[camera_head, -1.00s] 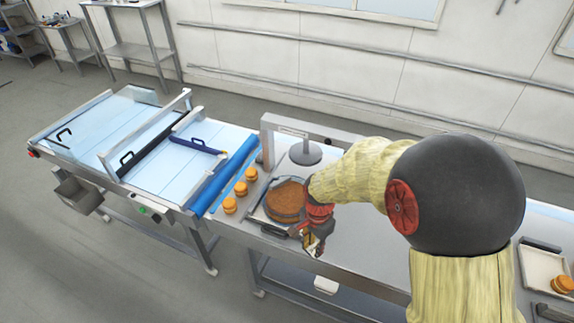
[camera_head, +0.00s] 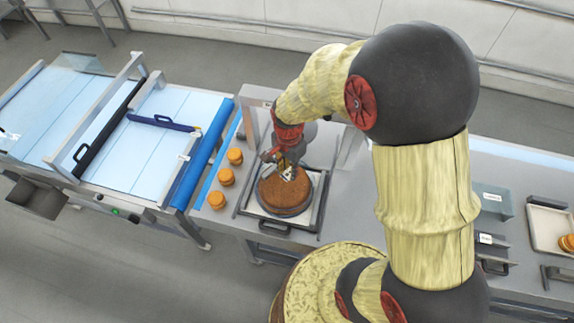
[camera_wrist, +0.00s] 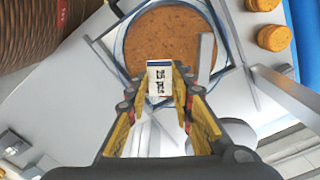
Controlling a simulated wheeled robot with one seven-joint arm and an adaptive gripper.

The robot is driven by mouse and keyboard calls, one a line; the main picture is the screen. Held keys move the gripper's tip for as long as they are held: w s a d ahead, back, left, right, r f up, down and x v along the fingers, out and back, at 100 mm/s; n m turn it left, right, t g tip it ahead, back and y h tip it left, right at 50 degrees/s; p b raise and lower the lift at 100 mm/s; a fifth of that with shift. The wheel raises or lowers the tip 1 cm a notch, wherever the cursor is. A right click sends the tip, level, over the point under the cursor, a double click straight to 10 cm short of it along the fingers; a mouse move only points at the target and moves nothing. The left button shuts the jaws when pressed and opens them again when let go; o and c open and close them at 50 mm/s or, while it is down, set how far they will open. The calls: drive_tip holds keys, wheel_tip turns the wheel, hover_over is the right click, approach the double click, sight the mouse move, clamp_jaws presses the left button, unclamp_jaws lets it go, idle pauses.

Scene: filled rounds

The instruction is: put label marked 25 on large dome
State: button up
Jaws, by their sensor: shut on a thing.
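My gripper (camera_head: 287,165) is shut on a small white label (camera_wrist: 160,72) with a dark blue edge. Dark print shows on the label in the wrist view, but I cannot read it surely. A large brown dome (camera_head: 285,197) sits on a round plate in a shallow tray on the bench. The dome also shows in the wrist view (camera_wrist: 165,32), behind the label. My gripper is over the far part of the dome. I cannot tell whether the label touches it. My gripper hides part of the dome's far side.
Several small orange-brown rounds (camera_head: 227,176) stand in a row left of the tray. A blue roller (camera_head: 203,152) and a light blue conveyor (camera_head: 140,150) lie further left. A metal frame stands behind the dome. A pale tray (camera_head: 548,230) with small rounds is at the far right.

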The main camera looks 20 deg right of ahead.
sight(288, 183)
drive_tip(key=shift+w+f+b, duration=0.15)
drive_tip(key=shift+f+b, duration=0.25)
drive_tip(key=shift+f, duration=0.4)
drive_tip(key=shift+f+b, duration=1.25)
drive_tip(key=shift+f, duration=0.65)
drive_tip(key=shift+f, duration=0.25)
drive_tip(key=o, duration=0.8)
drive_tip(key=o, duration=0.4)
drive_tip(key=shift+o, duration=0.5)
